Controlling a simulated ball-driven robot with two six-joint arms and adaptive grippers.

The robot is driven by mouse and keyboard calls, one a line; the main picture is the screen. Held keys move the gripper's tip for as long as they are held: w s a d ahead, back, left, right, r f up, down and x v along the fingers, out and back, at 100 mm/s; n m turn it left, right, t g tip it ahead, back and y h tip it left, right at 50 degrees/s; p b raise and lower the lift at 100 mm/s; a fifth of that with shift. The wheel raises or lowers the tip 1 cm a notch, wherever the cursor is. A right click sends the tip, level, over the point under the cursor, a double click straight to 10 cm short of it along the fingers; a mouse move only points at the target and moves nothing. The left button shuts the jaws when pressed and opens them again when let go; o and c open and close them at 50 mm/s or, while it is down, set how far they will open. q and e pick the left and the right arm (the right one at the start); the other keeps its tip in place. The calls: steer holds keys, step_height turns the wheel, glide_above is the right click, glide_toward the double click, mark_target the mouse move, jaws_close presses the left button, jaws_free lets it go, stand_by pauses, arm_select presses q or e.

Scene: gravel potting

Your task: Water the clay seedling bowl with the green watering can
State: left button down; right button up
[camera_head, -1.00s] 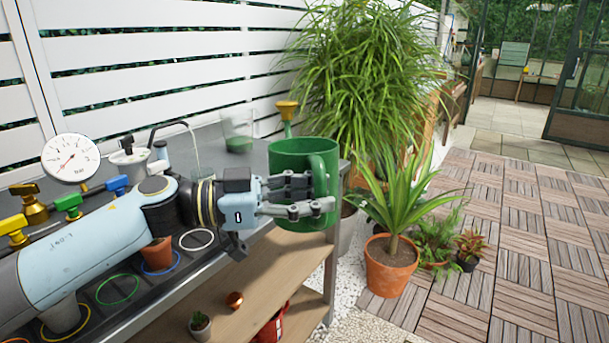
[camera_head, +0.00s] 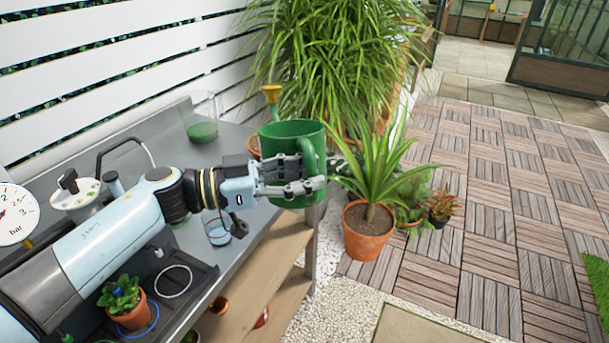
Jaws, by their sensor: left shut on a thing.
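The green watering can (camera_head: 292,135) has a yellow rose (camera_head: 271,93) on its spout and is upright. My left gripper (camera_head: 312,187) is shut on its handle, which faces right. The can is held beyond the right end of the grey bench. Its lower side is partly hidden by my fingers. I cannot pick out the clay seedling bowl for certain; a bit of terracotta (camera_head: 254,146) shows behind the can. My right gripper is not in view.
A small potted plant (camera_head: 129,315) stands in a dark tray at lower left. A glass jug (camera_head: 201,122) and a small beaker (camera_head: 218,232) are on the bench. A large terracotta pot (camera_head: 367,232) stands on the floor at right. The tiled floor beyond is open.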

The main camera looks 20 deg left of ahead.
mark_target(300, 141)
arm_select(q)
steer(key=shift+w+a+n+b, duration=0.35)
steer(key=shift+w+n, duration=0.25)
steer(key=shift+n, duration=0.2)
steer(key=r+p, duration=0.1)
steer(key=r+n+p, duration=0.1)
steer(key=p, duration=0.1)
steer(key=shift+w+a, duration=0.15)
steer(key=shift+w, duration=0.05)
steer(key=p, duration=0.1)
steer(key=r+n+p, duration=0.1)
steer(key=shift+w+a+r+p, duration=0.25)
steer(key=shift+w+p, duration=0.05)
steer(key=shift+w, duration=0.05)
steer(key=shift+w+a+r+n+p, duration=0.25)
steer(key=shift+r+n+p, duration=0.4)
steer(key=shift+p, duration=0.4)
steer(key=shift+w+n, duration=0.1)
steer(key=shift+n, duration=0.15)
steer(key=shift+r+p, duration=0.1)
steer(key=shift+p, duration=0.25)
stand_by(0.5)
